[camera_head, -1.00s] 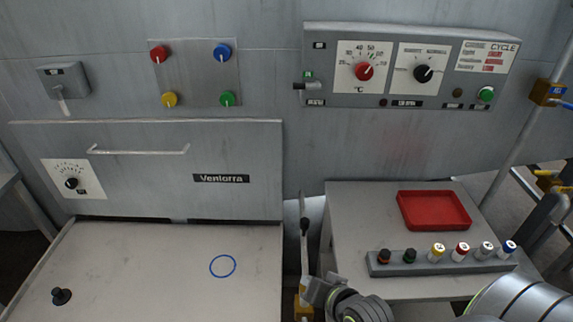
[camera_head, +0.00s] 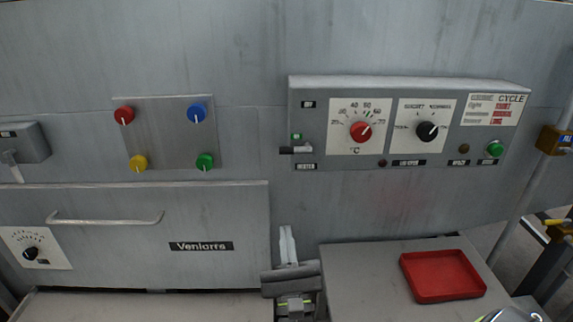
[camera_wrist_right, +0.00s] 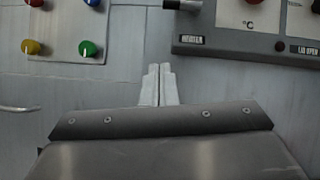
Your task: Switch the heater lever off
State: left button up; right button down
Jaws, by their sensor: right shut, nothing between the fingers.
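The heater lever (camera_head: 296,150) is a short dark handle with a light tip, on the left side of the grey control panel (camera_head: 400,172), above the label HEATER. A small green lamp sits just above it. In the right wrist view the lever (camera_wrist_right: 182,5) is cut by the top edge, above the HEATER label. My right gripper (camera_head: 287,232) is shut and empty, pointing up below the lever and apart from it. Its fingers (camera_wrist_right: 160,70) show pressed together in the right wrist view.
The panel carries a red temperature dial (camera_head: 361,132), a black dial (camera_head: 427,132) and a green button (camera_head: 494,149). Coloured knobs sit on a plate (camera_head: 180,135) to the left. A red tray (camera_head: 405,273) lies on the right table. The wall around the gripper is clear.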

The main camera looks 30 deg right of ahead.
aim_at(294, 151)
pick_arm(q)
jog(key=shift+w, duration=0.3)
pick_arm(e)
jog(key=shift+d+r+m+g+h, duration=0.2)
jog(key=shift+d+m+h, duration=0.05)
jog(key=shift+m+h, duration=0.5)
jog(key=shift+d+r+m+g+h, duration=0.2)
jog(key=shift+m+h, duration=0.35)
jog(key=shift+m, duration=0.3)
pick_arm(q)
jog(key=shift+s, duration=0.1)
jog(key=shift+r, duration=0.1)
pick_arm(e)
jog(key=shift+r, duration=0.1)
